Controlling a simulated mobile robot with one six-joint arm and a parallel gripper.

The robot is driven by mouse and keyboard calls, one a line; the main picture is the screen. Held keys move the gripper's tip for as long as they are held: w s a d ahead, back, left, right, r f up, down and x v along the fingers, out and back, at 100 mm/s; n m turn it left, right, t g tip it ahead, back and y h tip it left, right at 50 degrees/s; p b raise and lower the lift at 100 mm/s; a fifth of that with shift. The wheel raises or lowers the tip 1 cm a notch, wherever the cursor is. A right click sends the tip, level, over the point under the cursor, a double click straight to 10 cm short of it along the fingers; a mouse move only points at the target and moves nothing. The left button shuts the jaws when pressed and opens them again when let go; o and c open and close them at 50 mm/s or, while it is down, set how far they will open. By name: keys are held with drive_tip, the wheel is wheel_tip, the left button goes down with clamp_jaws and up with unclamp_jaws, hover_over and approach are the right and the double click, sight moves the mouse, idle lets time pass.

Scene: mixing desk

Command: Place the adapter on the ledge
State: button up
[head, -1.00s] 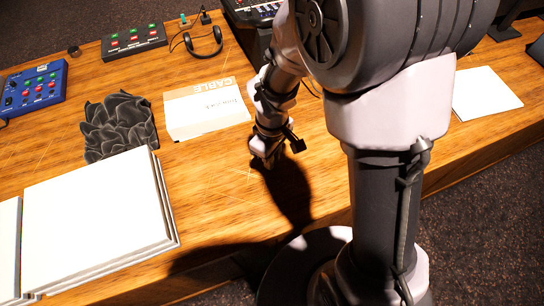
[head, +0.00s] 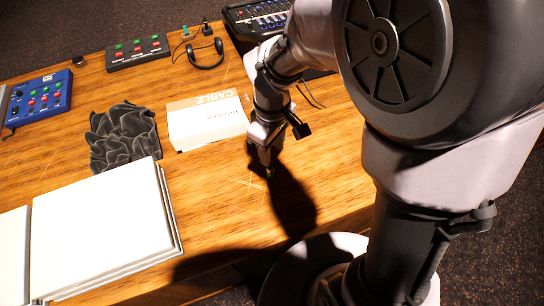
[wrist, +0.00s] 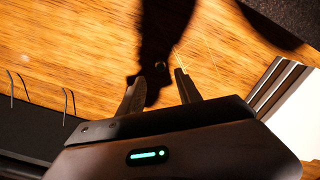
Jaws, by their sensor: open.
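My gripper (head: 266,168) is low over the wooden desk, pointing down, right of the white card. In the wrist view its two fingers (wrist: 162,88) stand apart. A tiny dark thing with a pale ring (wrist: 160,64) shows between or just beyond the fingertips, in my arm's shadow; it may be the adapter. I cannot tell whether the fingers touch it. Nothing that I can surely name as the ledge shows.
The card (head: 207,120) lies near my gripper. Headphones (head: 205,55), a blue box (head: 40,97), a black box (head: 138,52) and a mixer (head: 258,20) stand farther back. Bare desk surrounds my gripper.

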drive_tip(key=s+d+r+m+t+y, duration=0.1)
drive_tip(key=s+d+r+m+t, duration=0.2)
drive_tip(key=s+r+m, duration=0.2)
drive_tip(key=s+d+r+m+t+y, duration=0.1)
drive_tip(key=s+d+r+m+t, duration=0.1)
drive_tip(key=s+r+m, duration=0.4)
wheel_tip(320, 180, up, 6)
drive_tip(key=d+m, duration=0.1)
drive_tip(key=m, duration=0.2)
drive_tip(key=shift+d+t, duration=0.25)
drive_tip(key=shift+t, duration=0.15)
drive_tip(key=shift+s, duration=0.1)
